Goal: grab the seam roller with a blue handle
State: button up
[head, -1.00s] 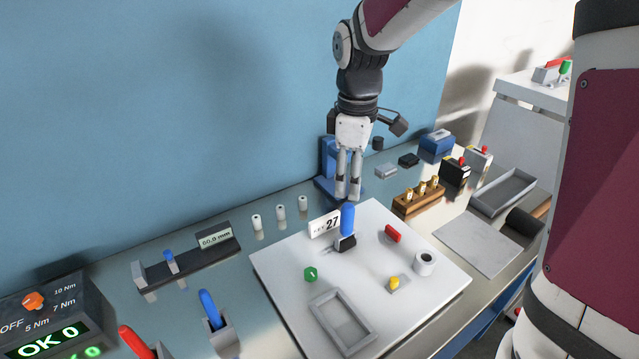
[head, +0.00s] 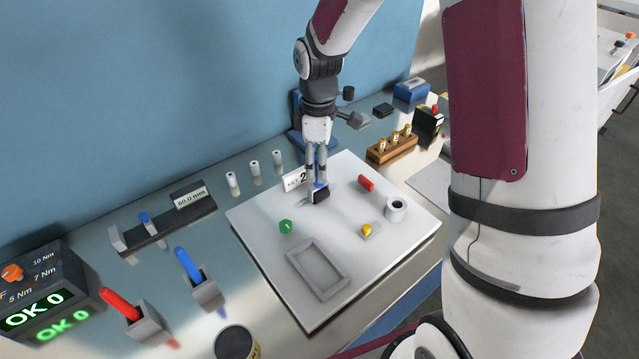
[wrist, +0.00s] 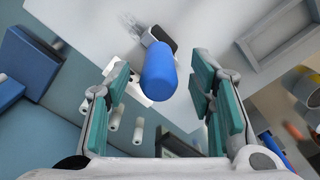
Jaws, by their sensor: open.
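The seam roller (head: 319,194) stands near the back of the white board (head: 262,236), its dark roller end low and its blue handle upright. In the wrist view its blue handle (wrist: 158,76) is between the two teal-padded fingers, with a gap on both sides. My gripper (head: 317,180) points down over the handle and is open, its fingers on either side of it. The fingers hide much of the handle in the head view.
A key sign (head: 294,180) stands just left of the roller. Small white cylinders (head: 255,168) stand behind.

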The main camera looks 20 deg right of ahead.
notch_tip(320, 180, down, 4)
jog(key=shift+f+p, duration=0.1)
jog(key=shift+p, duration=0.3)
grip_shut()
